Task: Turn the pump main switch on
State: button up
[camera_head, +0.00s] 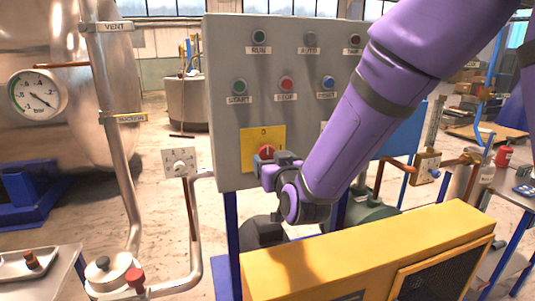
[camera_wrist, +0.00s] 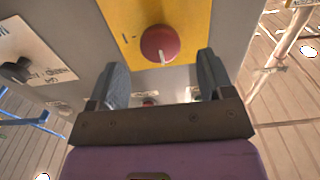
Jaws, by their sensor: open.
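The pump main switch is a round red knob (camera_head: 266,151) with a white pointer mark, on a yellow plate (camera_head: 248,146) low on the grey control panel (camera_head: 228,70). In the wrist view the knob (camera_wrist: 160,44) sits on the yellow plate (camera_wrist: 190,14), which bears a small mark to the left of the knob. My gripper (camera_wrist: 160,76) is open, with one dark finger on each side just below the knob in the picture. Nothing is between the fingers that I can see gripped. In the head view the gripper (camera_head: 272,166) partly hides the knob's lower side.
The panel carries RUN (camera_head: 259,37), START (camera_head: 239,87), STOP (camera_head: 286,84) and other buttons above the switch. A pressure gauge (camera_head: 38,95) and pipes (camera_head: 118,150) stand at the left. A yellow machine housing (camera_head: 370,245) lies below my arm.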

aim_at(268, 155)
jog(key=shift+x, duration=2.65)
jog(key=shift+c, duration=0.2)
jog(key=c, duration=0.9)
